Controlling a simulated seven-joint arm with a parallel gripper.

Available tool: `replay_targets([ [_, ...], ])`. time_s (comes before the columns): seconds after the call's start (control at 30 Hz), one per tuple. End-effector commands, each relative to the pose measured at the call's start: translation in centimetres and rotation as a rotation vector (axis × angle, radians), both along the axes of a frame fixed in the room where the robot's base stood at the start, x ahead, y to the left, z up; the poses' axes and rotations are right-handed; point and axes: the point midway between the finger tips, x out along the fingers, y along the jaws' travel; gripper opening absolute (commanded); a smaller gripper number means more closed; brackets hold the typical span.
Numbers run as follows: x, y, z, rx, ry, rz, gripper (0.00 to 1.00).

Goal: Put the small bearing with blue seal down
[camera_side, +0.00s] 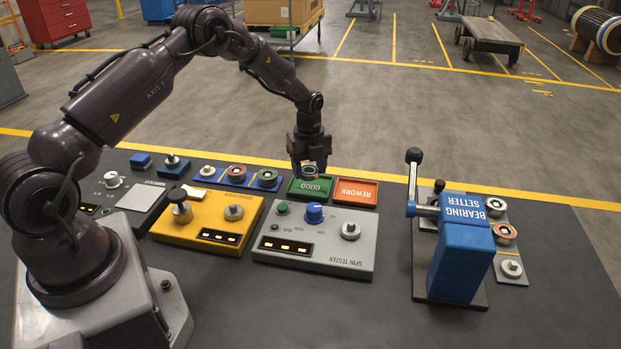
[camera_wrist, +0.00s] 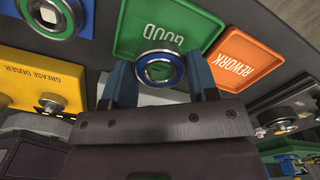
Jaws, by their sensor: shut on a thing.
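The small bearing (camera_wrist: 160,69) shows a blue ring around a dark and green centre in the wrist view. It sits between the two blue fingertips of my gripper (camera_wrist: 161,77), which is shut on it. In the side view my gripper (camera_side: 310,167) points down with the bearing (camera_side: 310,173) at its tips. The bearing is over the green GOOD tray (camera_side: 296,189), near its back part. The tray also shows in the wrist view (camera_wrist: 128,40), with bare floor around its lettering. I cannot tell whether the bearing touches the tray floor.
An orange REWORK tray (camera_side: 356,193) adjoins the GOOD tray on the right. Bearings (camera_side: 237,173) (camera_side: 267,179) stand on a blue strip to the left. The grey spin tester (camera_side: 318,255), yellow grease doser (camera_side: 180,228) and blue bearing setter (camera_side: 460,260) stand nearer the front.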

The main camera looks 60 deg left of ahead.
Motion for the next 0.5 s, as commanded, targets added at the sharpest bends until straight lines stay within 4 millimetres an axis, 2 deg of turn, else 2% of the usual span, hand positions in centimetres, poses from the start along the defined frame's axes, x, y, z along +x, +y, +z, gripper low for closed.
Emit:
replay_targets([
  [0.17,0.7,0.2,-0.9,0.001,-0.001,-0.001,0.23],
  [0.37,0.5,0.2,-3.6,0.0,0.001,-0.001,0.23],
  [0.5,0.6,0.2,-3.7,0.001,-0.001,0.0,0.23],
])
